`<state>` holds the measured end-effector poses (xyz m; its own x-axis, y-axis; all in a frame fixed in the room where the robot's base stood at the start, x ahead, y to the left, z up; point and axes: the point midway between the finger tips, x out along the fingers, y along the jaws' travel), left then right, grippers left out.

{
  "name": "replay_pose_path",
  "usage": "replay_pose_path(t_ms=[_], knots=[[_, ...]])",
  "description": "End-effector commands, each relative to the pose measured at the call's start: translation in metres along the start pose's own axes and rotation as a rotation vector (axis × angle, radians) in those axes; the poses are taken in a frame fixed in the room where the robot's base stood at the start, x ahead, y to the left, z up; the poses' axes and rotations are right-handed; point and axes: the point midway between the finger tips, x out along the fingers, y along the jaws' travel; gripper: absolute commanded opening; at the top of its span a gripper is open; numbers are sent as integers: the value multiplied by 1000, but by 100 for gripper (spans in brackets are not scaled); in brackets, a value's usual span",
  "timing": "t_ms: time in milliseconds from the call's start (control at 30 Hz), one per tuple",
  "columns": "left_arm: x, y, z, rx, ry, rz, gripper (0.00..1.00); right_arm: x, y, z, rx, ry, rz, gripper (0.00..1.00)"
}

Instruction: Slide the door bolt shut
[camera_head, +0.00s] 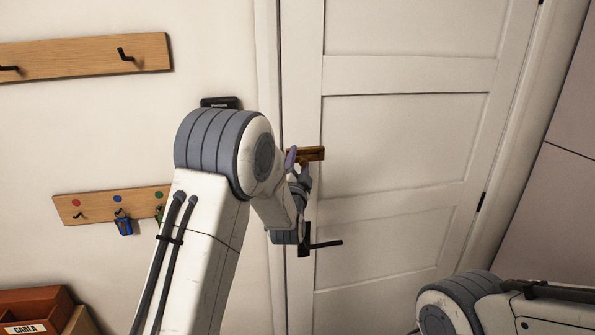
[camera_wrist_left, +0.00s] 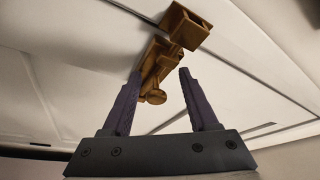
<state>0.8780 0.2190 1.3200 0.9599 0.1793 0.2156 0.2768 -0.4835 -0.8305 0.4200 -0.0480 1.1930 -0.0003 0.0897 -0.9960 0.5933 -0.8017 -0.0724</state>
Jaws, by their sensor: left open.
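The brass door bolt (camera_head: 314,154) is on the white door (camera_head: 405,140) near its left edge, above the black door handle (camera_head: 325,244). In the left wrist view the bolt's body (camera_wrist_left: 160,56) shows with a round knob (camera_wrist_left: 155,96) below and a square brass block (camera_wrist_left: 186,25) at its upper end. I cannot tell whether the rod enters that block. My left gripper (camera_head: 298,160) is at the bolt, partly hidden by my arm. In the wrist view it is open (camera_wrist_left: 159,78), its purple fingers on either side of the knob, with no clear contact. My right gripper is out of view.
A wooden rail with black hooks (camera_head: 85,57) is on the wall at upper left. A smaller key rack (camera_head: 95,205) with a blue key tag (camera_head: 124,226) hangs below. A reddish box (camera_head: 35,308) stands at lower left. The door's face right of the bolt is clear.

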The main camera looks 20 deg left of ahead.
Motion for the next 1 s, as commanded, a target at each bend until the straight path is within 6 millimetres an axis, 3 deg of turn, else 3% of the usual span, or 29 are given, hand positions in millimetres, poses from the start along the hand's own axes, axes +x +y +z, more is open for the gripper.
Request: replay_pose_path(t_ms=[200, 500, 1000], knots=[[-43, 5, 2, -1, 3, 0, 60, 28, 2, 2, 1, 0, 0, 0], [-89, 2, 0, -1, 3, -2, 60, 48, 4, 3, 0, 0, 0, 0], [-96, -1, 0, -1, 1, -3, 60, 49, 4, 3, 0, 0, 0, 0]])
